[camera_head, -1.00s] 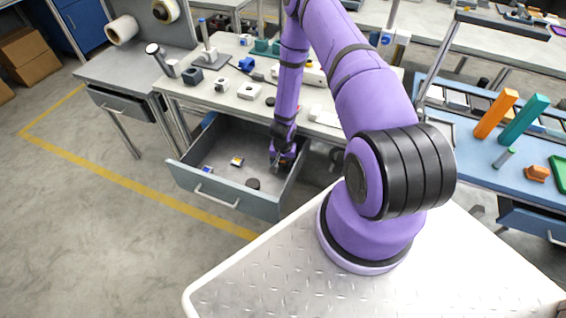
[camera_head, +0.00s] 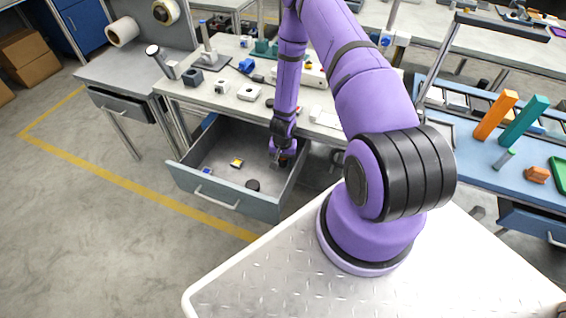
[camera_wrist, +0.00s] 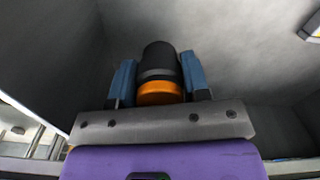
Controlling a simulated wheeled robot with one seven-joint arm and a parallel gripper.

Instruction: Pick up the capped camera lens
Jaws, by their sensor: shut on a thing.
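My gripper (camera_head: 279,161) is inside the open drawer (camera_head: 232,199), toward its right side. In the wrist view, the two blue fingers of my gripper (camera_wrist: 159,75) are shut on a black cylinder with an orange end (camera_wrist: 160,62), which looks like the capped camera lens. The orange end faces the palm and the black part points away between the fingers. In the head view the held thing is mostly hidden by the gripper. Whether it touches the drawer floor I cannot tell.
The drawer walls stand close around my gripper. Above is a workbench (camera_head: 215,100) with several small objects.

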